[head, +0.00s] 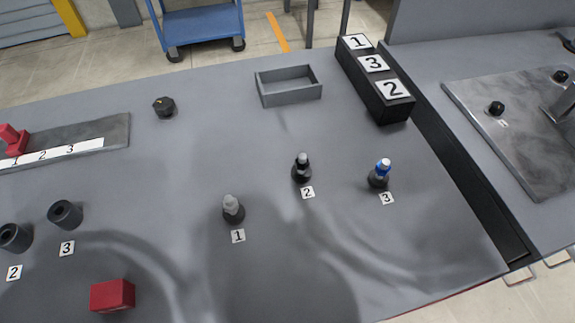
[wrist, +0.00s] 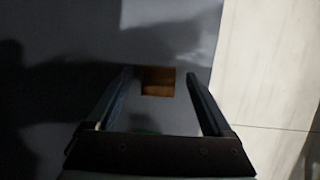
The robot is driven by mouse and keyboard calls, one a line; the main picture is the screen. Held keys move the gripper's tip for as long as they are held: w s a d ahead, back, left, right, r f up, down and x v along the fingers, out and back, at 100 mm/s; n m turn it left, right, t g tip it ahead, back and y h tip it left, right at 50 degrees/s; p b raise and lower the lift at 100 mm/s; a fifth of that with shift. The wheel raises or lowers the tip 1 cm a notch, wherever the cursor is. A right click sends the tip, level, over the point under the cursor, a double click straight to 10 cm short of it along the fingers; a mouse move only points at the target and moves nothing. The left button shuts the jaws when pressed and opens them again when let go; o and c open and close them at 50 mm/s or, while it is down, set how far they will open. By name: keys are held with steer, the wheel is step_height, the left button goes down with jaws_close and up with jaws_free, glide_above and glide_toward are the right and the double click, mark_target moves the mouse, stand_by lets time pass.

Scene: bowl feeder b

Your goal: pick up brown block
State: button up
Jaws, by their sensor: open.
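In the wrist view, a small brown block (wrist: 158,81) lies on the grey table surface near the table's edge. My gripper (wrist: 160,75) is open, with its two fingers reaching to either side of the block. There is a gap between each finger and the block, wider on the right. How high the fingers are above the table I cannot tell. The brown block and my gripper do not show in the head view.
Pale floor (wrist: 270,80) lies beyond the table edge at right in the wrist view.

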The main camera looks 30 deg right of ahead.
steer(key=shift+d+f, duration=0.15)
steer(key=shift+f, duration=0.25)
steer(key=shift+c, duration=0.3)
jaws_close()
steer(key=shift+r, duration=0.2)
